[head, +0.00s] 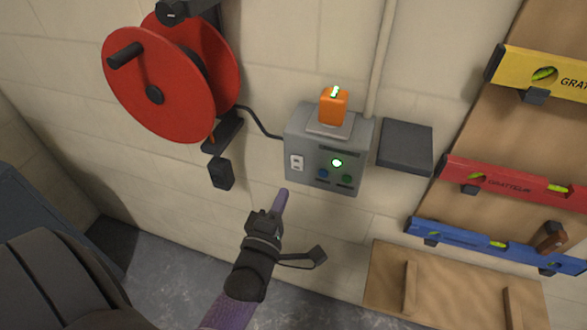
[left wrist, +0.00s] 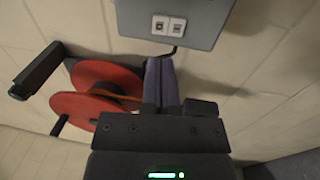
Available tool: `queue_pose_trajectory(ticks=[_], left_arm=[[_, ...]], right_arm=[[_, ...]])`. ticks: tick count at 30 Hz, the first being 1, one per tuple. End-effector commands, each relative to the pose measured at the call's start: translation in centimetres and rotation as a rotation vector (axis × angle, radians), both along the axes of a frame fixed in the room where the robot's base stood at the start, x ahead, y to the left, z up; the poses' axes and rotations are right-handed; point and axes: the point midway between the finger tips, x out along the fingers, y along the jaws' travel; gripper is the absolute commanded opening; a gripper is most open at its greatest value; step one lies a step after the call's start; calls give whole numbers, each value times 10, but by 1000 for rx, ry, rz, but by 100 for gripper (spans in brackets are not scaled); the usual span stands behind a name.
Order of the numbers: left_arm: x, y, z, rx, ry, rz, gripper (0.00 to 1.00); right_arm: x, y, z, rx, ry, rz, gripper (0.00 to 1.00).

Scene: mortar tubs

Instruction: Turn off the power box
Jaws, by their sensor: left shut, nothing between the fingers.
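The power box (head: 300,140) is a grey box on the wall in the middle of the head view. An orange switch handle (head: 333,108) with a green lit tip stands up on its top. A green light (head: 336,162) glows on its front, with small blue and green buttons below. My right gripper is not in view.
A red cable reel (head: 125,75) hangs on the wall at left, its black cable running to the box. A dark shelf (head: 405,147) is right of the box. Yellow, red (head: 510,185) and blue levels hang further right.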

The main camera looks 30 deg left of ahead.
Motion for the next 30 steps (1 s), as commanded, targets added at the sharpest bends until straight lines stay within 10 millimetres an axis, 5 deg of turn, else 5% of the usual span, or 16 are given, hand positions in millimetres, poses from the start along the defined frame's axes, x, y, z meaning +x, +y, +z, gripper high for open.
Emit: queue_pose_trajectory(ticks=[6,12,24,30], left_arm=[[44,10,6,1,-3,0,0],[66,16,8,0,-1,0,0],[70,17,10,-2,3,0,0],[80,19,22,-23,95,0,0]], right_arm=[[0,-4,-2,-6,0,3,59],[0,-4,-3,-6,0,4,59],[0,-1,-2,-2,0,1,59],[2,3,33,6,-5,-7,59]])
